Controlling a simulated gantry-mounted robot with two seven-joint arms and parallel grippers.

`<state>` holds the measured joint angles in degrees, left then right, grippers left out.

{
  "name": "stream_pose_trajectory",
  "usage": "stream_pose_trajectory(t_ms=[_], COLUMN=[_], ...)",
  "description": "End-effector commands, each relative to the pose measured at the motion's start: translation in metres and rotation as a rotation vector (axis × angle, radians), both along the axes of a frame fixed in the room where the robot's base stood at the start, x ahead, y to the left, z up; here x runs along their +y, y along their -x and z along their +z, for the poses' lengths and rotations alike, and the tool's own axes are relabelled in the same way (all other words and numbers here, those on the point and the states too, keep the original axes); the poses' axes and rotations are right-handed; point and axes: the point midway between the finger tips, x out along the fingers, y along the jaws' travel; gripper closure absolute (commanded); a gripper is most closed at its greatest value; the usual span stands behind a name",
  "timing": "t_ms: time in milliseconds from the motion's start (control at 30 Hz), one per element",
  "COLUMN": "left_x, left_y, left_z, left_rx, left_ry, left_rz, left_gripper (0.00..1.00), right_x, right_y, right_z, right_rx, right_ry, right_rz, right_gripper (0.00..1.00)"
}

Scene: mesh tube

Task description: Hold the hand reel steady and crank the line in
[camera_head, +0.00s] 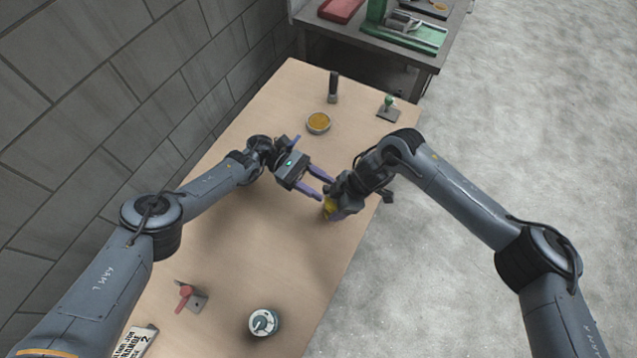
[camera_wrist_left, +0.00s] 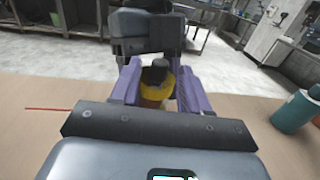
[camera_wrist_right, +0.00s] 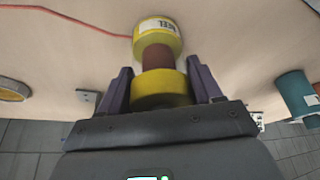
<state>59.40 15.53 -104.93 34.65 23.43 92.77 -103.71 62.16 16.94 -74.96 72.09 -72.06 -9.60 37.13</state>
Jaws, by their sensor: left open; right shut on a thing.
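The hand reel has yellow end flanges and a brown-red core. It shows in the head view (camera_head: 330,208), mostly hidden by my right gripper, and in the right wrist view (camera_wrist_right: 157,57). My right gripper (camera_head: 337,207) is shut on the reel; its fingers flank the near yellow flange in its wrist view (camera_wrist_right: 157,85). My left gripper (camera_head: 319,190) is open, its purple fingers on either side of the reel's yellow flange (camera_wrist_left: 157,87) and a dark knob (camera_wrist_left: 156,72). Contact there cannot be told. A red line (camera_wrist_right: 60,12) runs away from the reel.
A block wall borders the left.

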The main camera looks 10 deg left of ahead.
Motion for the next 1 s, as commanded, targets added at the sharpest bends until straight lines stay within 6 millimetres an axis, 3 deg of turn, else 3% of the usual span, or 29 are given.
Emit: stream_pose_trajectory(t_ms=[333,800,1000], left_x=[0.001,0.001,0.000], left_y=[-0.001,0.000,0.000], left_z=[0.016,0.085,0.098], left_rx=[-0.004,-0.001,0.000], left_ry=[0.000,0.000,0.000], left_rz=[-0.001,0.000,0.000], left_gripper=[0.54,0.54,0.54], right_x=[0.000,0.000,0.000], right_y=[0.000,0.000,0.000], right_z=[0.000,0.000,0.000], right_rx=[0.000,0.000,0.000], right_ry=[0.001,0.001,0.001], right_rz=[0.000,0.000,0.000], right_gripper=[0.70,0.70,0.70])
